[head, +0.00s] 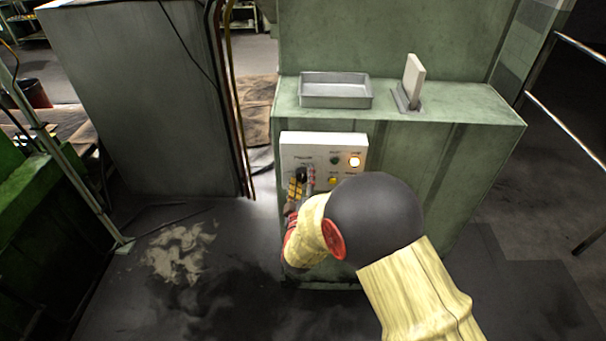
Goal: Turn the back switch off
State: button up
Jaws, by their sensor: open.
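A pale control panel (325,147) is mounted on the front of the green machine. A dark rotary switch (301,174) shows on its left side, close to my fingers; its exact setting is too small to read. A lit yellowish lamp (354,162) and a dark green button (334,160) sit on its upper right, with a yellow button (332,181) below. My gripper (303,183) is open in front of the panel at the switch. I cannot tell if the fingers touch it. My arm hides the lower panel.
A metal tray (336,101) and an upright pale plate on a metal bracket (413,82) stand on the machine's ledge (455,108). A grey cabinet (135,100) with hanging cables stands left. Metal railing (565,125) is at right. Stained floor (180,254) is open at lower left.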

jog(key=shift+f+m+b, duration=0.2)
jog(key=shift+m+b, duration=0.25)
jog(key=shift+m, duration=0.45)
jog(key=shift+s+r+m+b, duration=0.1)
jog(key=shift+s+m+b, duration=0.1)
jog(key=shift+m+b, duration=0.3)
jog(key=m+b, duration=0.3)
jog(key=m, duration=0.1)
jog(key=shift+m+b, duration=1)
jog(key=shift+m, duration=0.2)
jog(key=shift+r+m+b, duration=0.1)
jog(key=shift+m+b, duration=0.55)
jog(key=shift+m, duration=0.25)
jog(key=shift+c, duration=0.2)
grip_shut()
